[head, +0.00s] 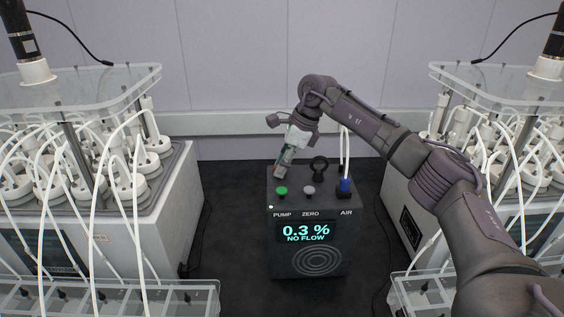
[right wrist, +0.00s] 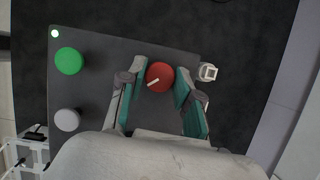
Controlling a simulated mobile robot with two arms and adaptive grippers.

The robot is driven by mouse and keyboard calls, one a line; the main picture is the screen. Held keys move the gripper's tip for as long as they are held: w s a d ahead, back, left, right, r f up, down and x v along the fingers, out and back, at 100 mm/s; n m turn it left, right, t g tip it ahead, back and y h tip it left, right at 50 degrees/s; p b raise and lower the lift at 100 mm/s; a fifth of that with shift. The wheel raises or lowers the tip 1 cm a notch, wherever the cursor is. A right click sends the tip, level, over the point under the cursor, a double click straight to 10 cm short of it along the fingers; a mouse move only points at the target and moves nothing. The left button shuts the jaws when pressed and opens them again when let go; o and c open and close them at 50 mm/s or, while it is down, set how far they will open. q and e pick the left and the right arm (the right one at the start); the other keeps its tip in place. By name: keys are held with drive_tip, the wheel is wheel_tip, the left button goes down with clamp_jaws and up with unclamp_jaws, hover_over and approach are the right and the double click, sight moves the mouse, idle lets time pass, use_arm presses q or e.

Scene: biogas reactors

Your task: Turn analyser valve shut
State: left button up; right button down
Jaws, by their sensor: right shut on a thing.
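In the head view the gripper mostly hides the knob. My left gripper is not in view.
Beside the knob are the green PUMP button (head: 282,191), grey ZERO button (head: 308,191), a dark ring (head: 319,164) and the blue AIR connector (head: 344,187) with white tubes. Reactor units (head: 150,225) with many tubes stand on both sides.

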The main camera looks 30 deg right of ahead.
drive_tip(key=shift+r+n, duration=0.1)
drive_tip(key=shift+n, duration=0.4)
drive_tip(key=c, duration=0.8)
unclamp_jaws()
drive_tip(key=v, duration=1.2)
drive_tip(key=shift+w+d, duration=0.15)
